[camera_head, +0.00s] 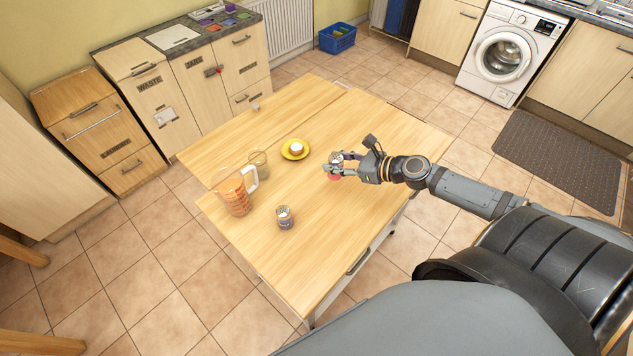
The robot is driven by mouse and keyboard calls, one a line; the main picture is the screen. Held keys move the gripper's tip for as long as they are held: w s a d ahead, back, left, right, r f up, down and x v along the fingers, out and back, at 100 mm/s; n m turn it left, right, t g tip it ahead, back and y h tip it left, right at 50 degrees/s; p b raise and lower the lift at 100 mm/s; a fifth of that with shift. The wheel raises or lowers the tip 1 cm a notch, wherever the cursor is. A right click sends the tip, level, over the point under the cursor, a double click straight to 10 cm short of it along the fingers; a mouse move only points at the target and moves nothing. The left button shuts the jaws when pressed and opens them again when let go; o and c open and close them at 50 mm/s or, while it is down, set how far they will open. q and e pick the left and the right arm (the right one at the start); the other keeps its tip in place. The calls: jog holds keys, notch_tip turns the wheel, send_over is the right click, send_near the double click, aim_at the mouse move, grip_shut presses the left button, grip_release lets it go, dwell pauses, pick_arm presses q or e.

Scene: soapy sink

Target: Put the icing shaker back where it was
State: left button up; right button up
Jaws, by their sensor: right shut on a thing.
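My right gripper (333,168) reaches in from the right over the wooden table. It is shut on a small container with a light top and a pinkish-red lower part, which looks like the icing shaker (334,177). The fingers hide part of it, and I cannot tell whether its base touches the table. My left gripper is not in view.
On the table (325,240) stand a yellow plate (295,149) with a small white-topped item, a glass (259,165), a measuring jug (236,196) with orange contents, and a small dark-labelled jar (285,218). The table's front right is clear.

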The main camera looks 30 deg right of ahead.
jog(key=shift+b+x, duration=0.55)
jog(key=shift+x, duration=0.2)
jog(key=w+f, duration=0.1)
jog(key=w+a+f, duration=0.1)
jog(key=f, duration=0.1)
jog(key=w+a+f, duration=0.1)
jog(key=w+f, duration=0.1)
jog(key=shift+a+f+b, duration=0.2)
jog(key=shift+a+b, duration=0.05)
jog(key=shift+b, duration=0.15)
jog(key=f, duration=0.3)
jog(key=shift+w+a+f, duration=0.15)
jog(key=shift+w+f, duration=0.05)
jog(key=shift+f, duration=0.05)
jog(key=shift+f, duration=0.1)
jog(key=o, duration=1.2)
jog(key=shift+o, duration=0.2)
